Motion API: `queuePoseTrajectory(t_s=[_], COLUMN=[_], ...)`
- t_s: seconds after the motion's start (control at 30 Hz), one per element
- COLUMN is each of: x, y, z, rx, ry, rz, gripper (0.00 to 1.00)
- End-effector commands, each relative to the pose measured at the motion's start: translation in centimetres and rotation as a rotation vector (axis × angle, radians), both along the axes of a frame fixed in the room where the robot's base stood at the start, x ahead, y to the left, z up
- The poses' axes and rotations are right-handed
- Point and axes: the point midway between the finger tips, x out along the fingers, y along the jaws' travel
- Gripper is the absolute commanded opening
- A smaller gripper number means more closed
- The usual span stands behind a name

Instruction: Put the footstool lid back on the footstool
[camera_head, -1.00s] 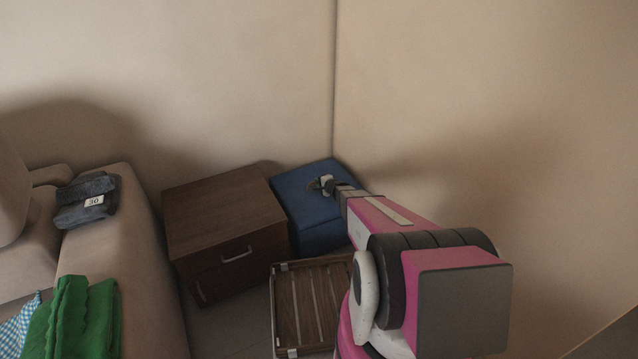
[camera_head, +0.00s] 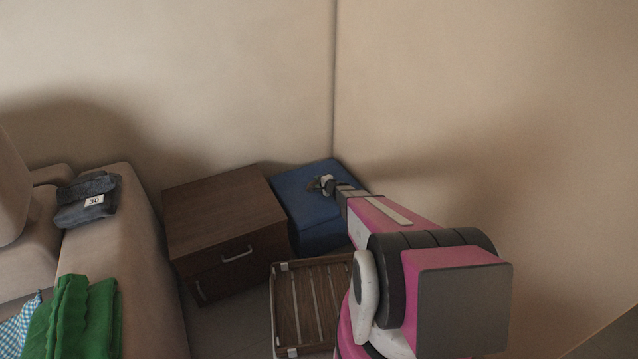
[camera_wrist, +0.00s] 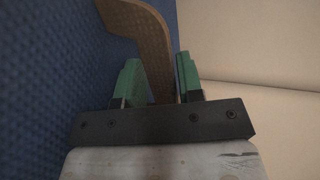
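The blue footstool (camera_head: 318,240) stands in the room corner, right of the brown cabinet. Its blue lid (camera_head: 298,190) lies on top of it and looks about flat; whether it is fully seated I cannot tell. My gripper (camera_head: 326,184) is at the lid's upper side. In the wrist view, a brown tab (camera_wrist: 150,40) runs between the green fingertips of my gripper (camera_wrist: 160,80) and fills nearly all the space between them. The blue woven lid surface (camera_wrist: 45,90) fills the left side there. My arm hides the footstool's right side.
The brown cabinet (camera_head: 222,215) stands close against the footstool's left. A slatted wooden rack or basket (camera_head: 276,310) is on the floor in front. Walls close the corner behind and right. A sofa (camera_head: 110,240) with a green cloth (camera_head: 75,320) and dark folded garment (camera_head: 88,200) is left.

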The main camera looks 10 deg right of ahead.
Motion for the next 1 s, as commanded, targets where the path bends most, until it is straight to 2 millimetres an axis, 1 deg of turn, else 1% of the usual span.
queuePoseTrajectory(t_s=[0.03,0.17,0.27,0.5,0.63,0.8,1.0], x=[-0.2,-1.3,-2.7,-6.5,-8.2,-9.2,-9.1], y=[-0.2,-0.7,-1.3,-3.2,-4.1,-4.6,-4.7], z=[-1.3,-0.8,-0.1,2.2,3.1,3.6,3.7], rx=[-0.005,-0.005,-0.005,-0.003,-0.002,-0.001,-0.001], ry=[0.018,0.018,0.017,0.008,0.003,-0.001,-0.001], rz=[-0.007,-0.009,-0.009,-0.005,-0.004,-0.001,-0.001], gripper=[0.44,0.44,0.44,0.44,0.44,0.44,0.44])
